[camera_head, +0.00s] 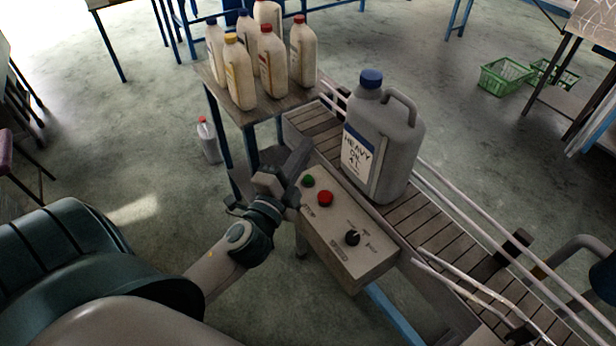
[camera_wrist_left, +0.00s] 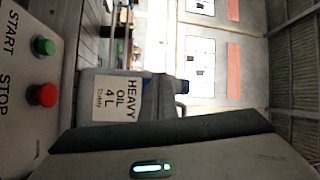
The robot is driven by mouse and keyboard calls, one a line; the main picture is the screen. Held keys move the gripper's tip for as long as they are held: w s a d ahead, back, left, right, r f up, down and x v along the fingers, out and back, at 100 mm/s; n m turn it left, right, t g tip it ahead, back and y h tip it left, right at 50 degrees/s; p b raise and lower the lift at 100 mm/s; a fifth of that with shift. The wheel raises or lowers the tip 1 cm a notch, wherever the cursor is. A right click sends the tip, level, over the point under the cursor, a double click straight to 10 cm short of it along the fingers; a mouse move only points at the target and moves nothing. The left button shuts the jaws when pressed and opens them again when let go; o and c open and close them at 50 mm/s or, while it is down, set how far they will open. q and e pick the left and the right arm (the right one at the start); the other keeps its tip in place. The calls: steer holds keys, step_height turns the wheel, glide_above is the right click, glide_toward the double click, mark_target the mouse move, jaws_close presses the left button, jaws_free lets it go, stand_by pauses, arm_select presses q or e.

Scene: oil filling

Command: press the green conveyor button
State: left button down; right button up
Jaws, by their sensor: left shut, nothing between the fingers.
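The green button (camera_head: 308,181) sits at the upper left of the control box (camera_head: 336,229), above the red button (camera_head: 325,198). In the left wrist view the green button (camera_wrist_left: 43,46) is beside the word START, and the red button (camera_wrist_left: 42,95) is beside STOP. My left gripper (camera_head: 299,150) is shut and empty. In the head view it is just left of the green button; I cannot tell its exact height over the box. The green button looks unpressed and nothing covers it. My right gripper is not in view.
A grey heavy-oil jug (camera_head: 384,140) with a blue cap stands on the conveyor (camera_head: 447,215) behind the box. A small table (camera_head: 262,108) with several bottles stands at the back. A lone bottle (camera_head: 208,140) is on the floor. A dark knob (camera_head: 352,238) is on the box.

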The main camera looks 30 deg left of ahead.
arm_select(q)
steer(key=d+r+m+g+h, duration=0.1)
steer(key=d+r+m+h, duration=0.3)
steer(key=m, duration=0.4)
steer(key=w+d+r+m+g+h, duration=0.15)
steer(key=d+m+h, duration=0.25)
steer(key=m+h, duration=0.4)
steer(key=d+r+m+g+h, duration=0.15)
steer(key=d+m+h, duration=0.25)
steer(key=m, duration=0.5)
steer(key=w+a+f+m+g+y, duration=0.3)
steer(key=a+f+m+g+y, duration=0.25)
steer(key=f+m, duration=0.35)
steer(key=w+a+f+m+g+y, duration=0.1)
steer(key=a+y, duration=0.4)
steer(key=a, duration=0.5)
steer(key=shift+a+f, duration=0.35)
steer(key=shift+f, duration=0.5)
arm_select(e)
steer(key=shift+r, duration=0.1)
arm_select(q)
steer(key=shift+w, duration=0.1)
